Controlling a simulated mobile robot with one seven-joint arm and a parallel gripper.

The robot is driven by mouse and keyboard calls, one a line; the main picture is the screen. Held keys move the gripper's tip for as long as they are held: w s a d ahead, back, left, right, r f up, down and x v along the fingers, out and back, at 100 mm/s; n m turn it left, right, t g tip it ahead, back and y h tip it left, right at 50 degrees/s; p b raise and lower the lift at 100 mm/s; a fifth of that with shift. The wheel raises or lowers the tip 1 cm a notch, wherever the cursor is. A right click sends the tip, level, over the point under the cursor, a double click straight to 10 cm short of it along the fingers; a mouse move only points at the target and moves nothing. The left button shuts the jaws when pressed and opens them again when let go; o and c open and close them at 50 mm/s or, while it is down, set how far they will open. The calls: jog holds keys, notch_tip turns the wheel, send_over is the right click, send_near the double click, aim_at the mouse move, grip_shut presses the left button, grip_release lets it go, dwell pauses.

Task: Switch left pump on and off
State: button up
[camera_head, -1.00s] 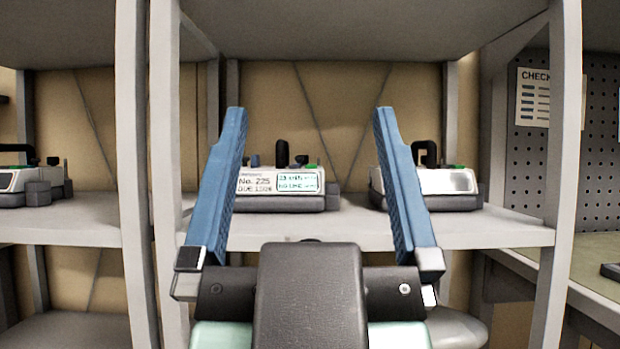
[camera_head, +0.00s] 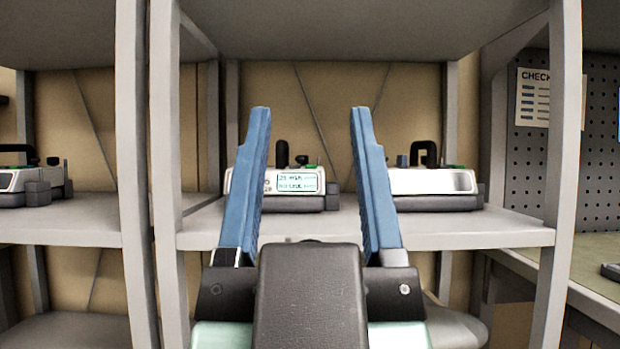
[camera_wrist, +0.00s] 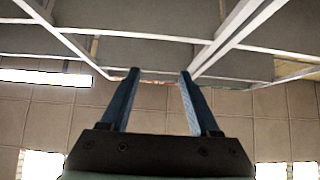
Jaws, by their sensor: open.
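The left pump (camera_head: 309,203) sits on the middle shelf of the central rack, a white box with a grey base and a lit teal-edged display (camera_head: 297,181). Its left part is hidden behind my left finger. A black knob and a green part show on its top. A second pump (camera_head: 432,181) with a black handle sits to its right on the same shelf, its left side partly behind my right finger. My gripper (camera_head: 309,110) is open and empty, its two blue fingers pointing forward around the left pump's display in the picture. The wrist view shows the fingers (camera_wrist: 160,72) apart, with no pump visible.
Rack posts (camera_head: 165,150) stand left and right of the shelf bay (camera_head: 460,230). Another device (camera_head: 30,185) is on the rack to the left. A checklist sheet (camera_head: 540,97) hangs on a pegboard at right. The shelf's front strip is clear.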

grip_shut()
dwell(1.4)
